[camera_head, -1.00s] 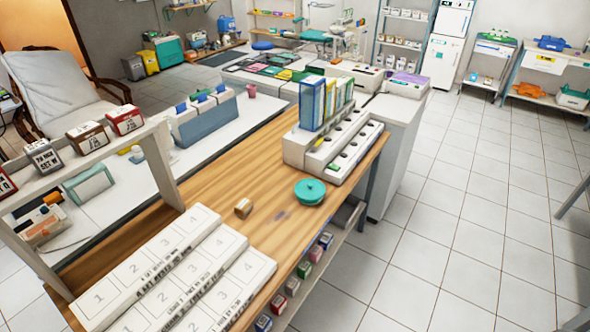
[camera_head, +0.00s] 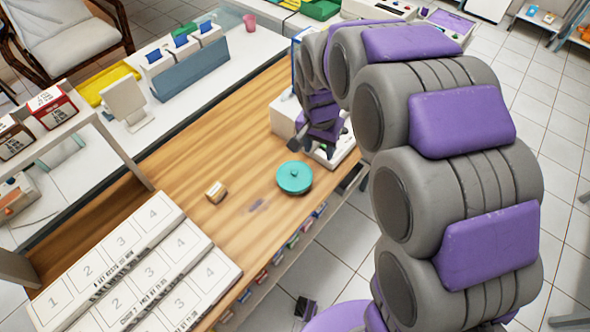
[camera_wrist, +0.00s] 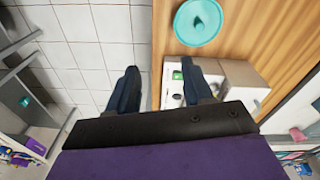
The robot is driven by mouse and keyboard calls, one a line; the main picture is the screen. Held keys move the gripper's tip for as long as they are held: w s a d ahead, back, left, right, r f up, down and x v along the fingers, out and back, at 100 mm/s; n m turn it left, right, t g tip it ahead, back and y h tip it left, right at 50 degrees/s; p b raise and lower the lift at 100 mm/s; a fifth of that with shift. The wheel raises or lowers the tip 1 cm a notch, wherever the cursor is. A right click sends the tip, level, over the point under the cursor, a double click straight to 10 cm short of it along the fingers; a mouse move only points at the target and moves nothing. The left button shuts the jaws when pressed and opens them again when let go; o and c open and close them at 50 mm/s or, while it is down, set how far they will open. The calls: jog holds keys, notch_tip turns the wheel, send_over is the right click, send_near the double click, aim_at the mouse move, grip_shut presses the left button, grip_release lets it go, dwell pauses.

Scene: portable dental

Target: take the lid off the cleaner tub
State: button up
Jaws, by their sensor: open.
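The teal cleaner tub (camera_head: 294,178) stands upright on the wooden counter with its round lid on and a small knob on top. It also shows in the wrist view (camera_wrist: 198,22) at the top, beyond the fingers. My gripper (camera_wrist: 160,88) is open and empty, its two dark fingers spread apart. In the head view my gripper (camera_head: 310,140) hangs over the counter beyond the tub, apart from it, and its fingers are partly hard to make out.
A small tan box (camera_head: 216,192) lies left of the tub on the wooden counter (camera_head: 215,150). White numbered trays (camera_head: 130,265) fill the near left. A white unit (camera_head: 283,118) stands behind the tub, partly hidden by my arm. Bare wood surrounds the tub's left side.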

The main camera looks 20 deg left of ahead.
jog(key=w+a+f, duration=0.2)
jog(key=a+f, duration=0.1)
jog(key=a, duration=0.5)
jog(key=b, duration=0.2)
send_over(294, 171)
jog(key=s, duration=0.1)
jog(key=shift+t, duration=0.3)
notch_tip(294, 171, down, 11)
jog(key=shift+s+f, duration=0.1)
jog(key=shift+f, duration=0.45)
jog(key=shift+w+f+b, duration=0.25)
jog(key=shift+f+b, duration=0.1)
jog(key=shift+f, duration=0.95)
jog(key=shift+w+f+b, duration=0.25)
jog(key=shift+f+b, duration=0.05)
jog(key=shift+f, duration=1)
jog(key=shift+c, duration=0.2)
grip_shut()
